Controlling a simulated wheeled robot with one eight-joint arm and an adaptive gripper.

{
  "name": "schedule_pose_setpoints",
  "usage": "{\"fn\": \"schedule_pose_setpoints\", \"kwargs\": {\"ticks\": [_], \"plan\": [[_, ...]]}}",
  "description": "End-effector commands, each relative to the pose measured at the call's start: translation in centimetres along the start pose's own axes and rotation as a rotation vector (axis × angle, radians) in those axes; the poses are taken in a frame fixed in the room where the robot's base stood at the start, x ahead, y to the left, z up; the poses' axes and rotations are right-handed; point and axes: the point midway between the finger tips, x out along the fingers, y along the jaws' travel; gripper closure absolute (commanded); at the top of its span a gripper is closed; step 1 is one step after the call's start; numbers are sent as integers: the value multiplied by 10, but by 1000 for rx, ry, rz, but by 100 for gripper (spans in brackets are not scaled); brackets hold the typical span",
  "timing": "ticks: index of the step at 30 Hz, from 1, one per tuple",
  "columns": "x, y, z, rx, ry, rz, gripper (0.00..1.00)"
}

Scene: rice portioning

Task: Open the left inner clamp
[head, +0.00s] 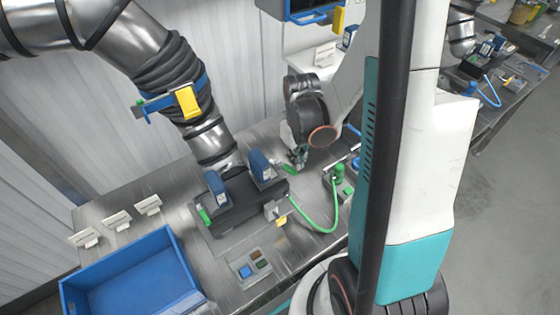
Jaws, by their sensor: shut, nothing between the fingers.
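A black clamp base (236,204) sits on the steel table under the lower end of the metal duct. Two blue upright levers stand on it, a left one (215,190) and a right one (261,166). A green part (205,215) shows at the base's left end, and another green part (289,169) at its right end. I cannot tell which of these is the left inner clamp, or whether the clamps are open. My gripper (299,158) is small here, shut and empty, just right of the right lever. I cannot tell if it touches the green part.
The metal duct (212,145) comes down behind the base. A green hose (322,229) curves from the base to a green fitting (339,172). A blue bin (190,270), a button panel (250,264) and small white signs (117,221) are on the table. My arm column blocks the right side.

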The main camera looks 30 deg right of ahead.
Motion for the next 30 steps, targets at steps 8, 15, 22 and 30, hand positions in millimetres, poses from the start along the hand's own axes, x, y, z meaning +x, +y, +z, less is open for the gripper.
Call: {"fn": "schedule_pose_setpoints", "kwargs": {"ticks": [8,15,22,30], "plan": [[0,-2,2,0,0,0,100],[1,-16,11,-1,0,0,100],[-3,-17,12,0,0,0,100],[-29,-13,12,1,0,0,100]]}}
